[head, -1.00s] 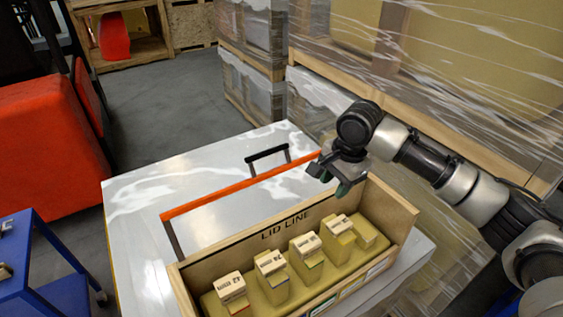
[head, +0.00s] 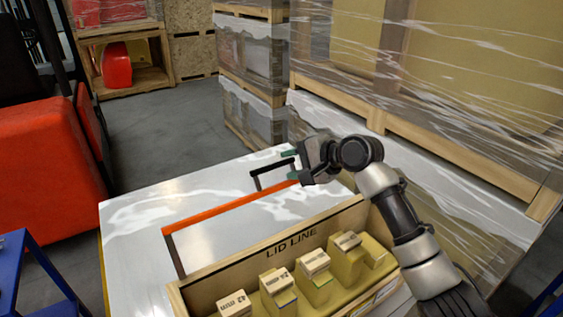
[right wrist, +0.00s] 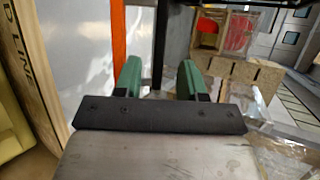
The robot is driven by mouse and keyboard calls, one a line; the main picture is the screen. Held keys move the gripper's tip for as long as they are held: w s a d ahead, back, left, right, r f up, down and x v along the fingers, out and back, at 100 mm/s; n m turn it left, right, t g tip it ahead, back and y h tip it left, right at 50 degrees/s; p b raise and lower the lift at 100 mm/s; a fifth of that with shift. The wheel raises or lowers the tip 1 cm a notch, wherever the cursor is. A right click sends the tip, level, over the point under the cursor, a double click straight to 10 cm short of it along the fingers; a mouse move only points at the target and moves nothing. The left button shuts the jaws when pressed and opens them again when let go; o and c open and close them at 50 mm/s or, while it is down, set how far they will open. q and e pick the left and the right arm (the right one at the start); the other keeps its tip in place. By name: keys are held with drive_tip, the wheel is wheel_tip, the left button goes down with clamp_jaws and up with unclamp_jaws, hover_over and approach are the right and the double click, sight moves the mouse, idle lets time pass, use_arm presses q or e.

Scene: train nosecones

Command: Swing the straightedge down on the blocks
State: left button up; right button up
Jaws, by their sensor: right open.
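The straightedge is an orange bar (head: 225,212) lying across behind the LID LINE box, with a dark side arm at its left end. A black handle (head: 262,174) stands out from its far side. The right wrist view shows the bar (right wrist: 119,45) left of the fingers and the dark handle (right wrist: 159,40) in line with the gap between them. My right gripper (head: 290,164) is open, its green fingertips (right wrist: 159,70) at the handle's right end; contact is unclear. Several labelled wooden blocks (head: 313,263) stand in a row inside the box. My left gripper is not in view.
The wooden box (head: 250,262) sits on a white table (head: 130,225). Wrapped pallets (head: 460,90) stand close behind my right arm. A red machine (head: 45,150) and a blue cart (head: 35,285) are at the left. The table's left part is clear.

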sight(275, 166)
drive_tip(key=shift+p+x, duration=0.3)
drive_tip(key=shift+x, duration=1.75)
clamp_jaws()
